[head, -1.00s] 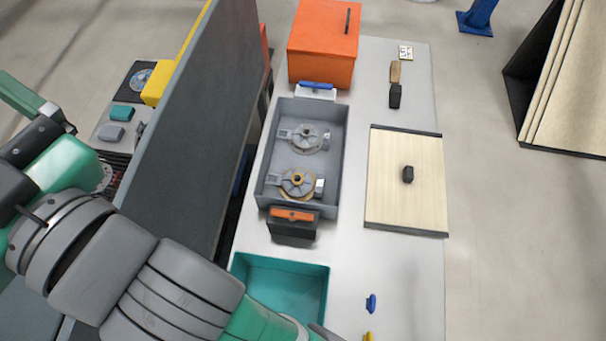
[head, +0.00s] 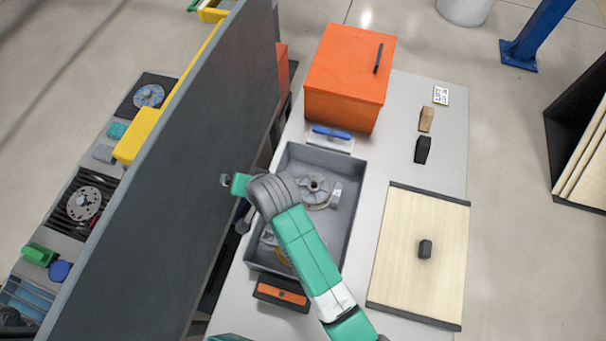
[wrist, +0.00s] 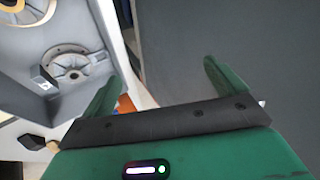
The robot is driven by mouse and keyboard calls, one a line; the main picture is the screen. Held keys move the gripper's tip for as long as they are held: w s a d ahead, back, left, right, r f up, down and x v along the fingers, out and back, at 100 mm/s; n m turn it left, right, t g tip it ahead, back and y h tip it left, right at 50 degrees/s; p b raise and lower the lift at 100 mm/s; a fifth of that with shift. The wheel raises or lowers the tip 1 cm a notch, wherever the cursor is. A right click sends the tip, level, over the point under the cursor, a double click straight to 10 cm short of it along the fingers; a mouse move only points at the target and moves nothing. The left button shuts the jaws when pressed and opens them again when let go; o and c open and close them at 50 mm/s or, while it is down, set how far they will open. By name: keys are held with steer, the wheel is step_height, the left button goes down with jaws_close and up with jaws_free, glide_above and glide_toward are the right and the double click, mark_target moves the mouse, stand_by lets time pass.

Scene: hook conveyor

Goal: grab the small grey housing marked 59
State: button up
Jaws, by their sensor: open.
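Two round grey housings lie in a grey tray (head: 347,215). The far housing (head: 322,192) is plain grey; the near one (head: 268,240), with a yellow-orange ring, is mostly hidden under my arm. I cannot read a 59 on either. In the wrist view the plain housing (wrist: 76,66) lies inside the tray at left, and the ringed housing (wrist: 28,10) is cut off at the top left.
The tall dark panel (head: 190,150) stands close left of my gripper. An orange box (head: 345,80) is behind the tray, an orange-handled block (head: 281,293) in front. A wooden board (head: 420,285) with a black knob lies at right.

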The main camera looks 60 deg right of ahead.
mark_target(280, 254)
steer(key=s+f+g, duration=0.2)
steer(key=s+f, duration=0.2)
steer(key=f, duration=0.1)
steer(key=s+f+m+g, duration=0.1)
steer(key=s+f+g, duration=0.1)
steer(key=s+f, duration=0.3)
steer(key=s+a+f+g, duration=0.1)
steer(key=s+f+g, duration=0.2)
steer(key=s+f, duration=0.2)
step_height(280, 254, down, 2)
steer(key=shift+a+f+m+y, duration=0.1)
steer(key=shift+f+m+y, duration=0.15)
steer(key=shift+m+y, duration=0.05)
steer(key=shift+d+f+b, duration=0.2)
steer(key=shift+f+b, duration=0.15)
steer(key=shift+f, duration=0.95)
step_height(280, 254, down, 5)
steer(key=shift+w+f, duration=0.1)
steer(key=shift+w, duration=0.05)
steer(key=c, duration=0.9)
